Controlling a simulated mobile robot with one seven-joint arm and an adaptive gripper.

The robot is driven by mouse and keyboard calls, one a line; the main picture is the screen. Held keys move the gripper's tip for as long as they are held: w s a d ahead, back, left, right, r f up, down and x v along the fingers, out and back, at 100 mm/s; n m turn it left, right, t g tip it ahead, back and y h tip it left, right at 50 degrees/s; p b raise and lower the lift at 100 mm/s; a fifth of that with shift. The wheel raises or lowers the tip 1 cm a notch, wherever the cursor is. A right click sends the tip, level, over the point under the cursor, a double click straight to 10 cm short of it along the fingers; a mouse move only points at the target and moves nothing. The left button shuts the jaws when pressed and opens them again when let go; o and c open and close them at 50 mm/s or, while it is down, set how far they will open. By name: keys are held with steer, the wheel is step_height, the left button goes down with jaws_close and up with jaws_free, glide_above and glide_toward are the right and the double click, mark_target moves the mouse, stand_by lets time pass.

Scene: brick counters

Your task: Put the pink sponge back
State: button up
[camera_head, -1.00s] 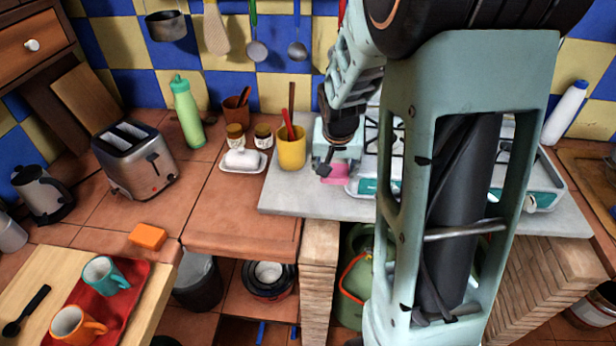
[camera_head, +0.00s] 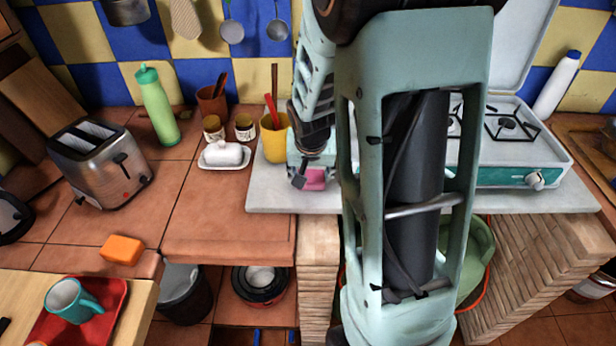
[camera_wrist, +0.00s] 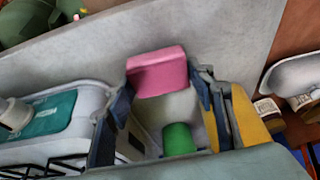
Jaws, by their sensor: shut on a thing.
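The pink sponge (camera_head: 315,178) is between the fingers of my gripper (camera_head: 311,182), over the grey slab (camera_head: 270,198) left of the stove (camera_head: 520,172). In the wrist view, the sponge (camera_wrist: 157,72) is at the fingertips of my gripper (camera_wrist: 160,92), a finger on either side, with the grey slab behind it. My gripper is shut on it. I cannot tell how high the sponge is above the slab. My arm hides the stove's left part in the head view.
A yellow cup (camera_head: 274,144) with utensils stands close behind my gripper. A white butter dish (camera_head: 223,155), two jars and a green bottle (camera_head: 158,108) are further left. An orange sponge-like block (camera_head: 122,249) lies near the counter's front edge. The tiles between are clear.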

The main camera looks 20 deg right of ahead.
steer(key=shift+f, duration=0.2)
steer(key=o, duration=1)
steer(key=shift+r, duration=0.1)
steer(key=shift+r, duration=0.2)
steer(key=p+v, duration=0.7)
steer(key=v, duration=0.4)
steer(key=shift+s+a+r, duration=0.1)
steer(key=shift+s+r, duration=0.05)
steer(key=shift+r, duration=0.25)
